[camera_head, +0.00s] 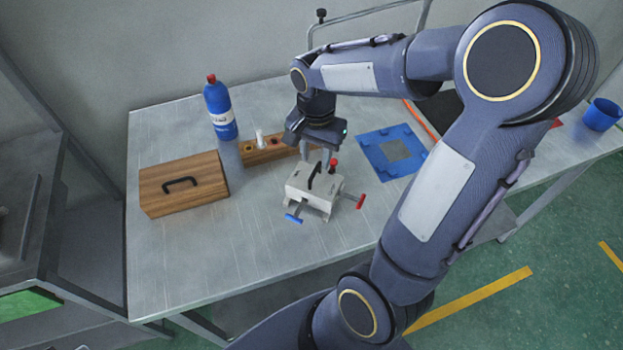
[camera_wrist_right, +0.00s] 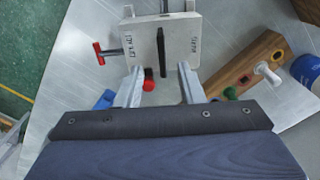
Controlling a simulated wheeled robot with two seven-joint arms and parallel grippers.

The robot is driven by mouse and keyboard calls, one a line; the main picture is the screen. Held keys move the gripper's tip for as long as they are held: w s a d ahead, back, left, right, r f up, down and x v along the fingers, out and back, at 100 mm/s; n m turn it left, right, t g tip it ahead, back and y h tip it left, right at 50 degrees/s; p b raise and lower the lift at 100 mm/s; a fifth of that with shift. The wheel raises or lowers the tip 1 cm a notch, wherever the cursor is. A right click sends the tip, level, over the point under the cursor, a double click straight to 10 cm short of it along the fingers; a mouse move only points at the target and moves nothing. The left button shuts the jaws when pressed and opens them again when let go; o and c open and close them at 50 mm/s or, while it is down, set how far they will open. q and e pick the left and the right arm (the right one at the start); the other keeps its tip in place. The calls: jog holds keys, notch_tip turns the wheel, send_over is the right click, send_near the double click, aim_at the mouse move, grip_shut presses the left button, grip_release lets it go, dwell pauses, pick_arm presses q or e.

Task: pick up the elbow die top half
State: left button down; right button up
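The elbow die (camera_head: 312,191) is a pale grey block on the metal table, with a black handle on its top half (camera_head: 300,182). A red-handled clamp (camera_head: 358,201) and a blue-handled clamp (camera_head: 293,218) stick out from it. In the right wrist view the die top (camera_wrist_right: 180,45) shows engraved letters and the handle (camera_wrist_right: 161,52) lies roughly between the finger lines. My right gripper (camera_head: 317,158) is open and empty, pointing down just behind the die. In its wrist view the fingers (camera_wrist_right: 158,72) are apart, with a red knob (camera_wrist_right: 148,80) between them. My left gripper is out of view.
A wooden box (camera_head: 184,184) with a black handle and a blue bottle (camera_head: 220,110) stand left. A wooden block (camera_head: 262,154) holding small coloured parts is behind the die. A blue square frame (camera_head: 378,143) lies right. The table front is clear.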

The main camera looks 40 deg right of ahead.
aim_at(315, 170)
notch_tip(315, 170, down, 6)
jog(key=shift+w+f+p, duration=0.15)
jog(key=shift+f+p, duration=0.05)
jog(key=shift+p, duration=0.3)
jog(key=shift+c, duration=0.3)
grip_shut()
jog(key=shift+w+r, duration=0.1)
jog(key=shift+r, duration=0.05)
dwell(0.8)
